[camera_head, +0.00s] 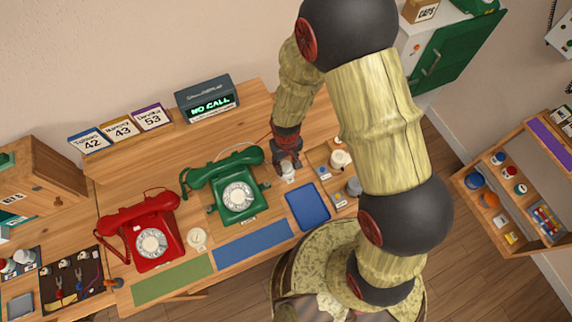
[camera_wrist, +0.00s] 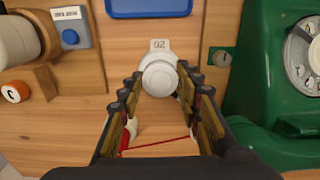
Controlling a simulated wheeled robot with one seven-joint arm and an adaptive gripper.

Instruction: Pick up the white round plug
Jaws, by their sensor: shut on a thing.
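The white round plug (camera_wrist: 160,76) is between the fingertips of my gripper (camera_wrist: 158,90) in the wrist view, just below a small numbered tag (camera_wrist: 159,44). In the head view the plug (camera_head: 288,170) shows as a small white piece under my gripper (camera_head: 286,162), right of the green phone. My fingers are shut on the plug. I cannot tell whether it touches the wooden desk. A thin red cord (camera_wrist: 162,143) crosses behind the fingers.
The green dial phone (camera_head: 238,194) stands close to the left of my gripper, the red phone (camera_head: 152,242) farther left. A blue tray (camera_head: 307,205) lies right of the plug, towards the desk's front. White and grey pieces (camera_head: 341,160) stand at the right.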

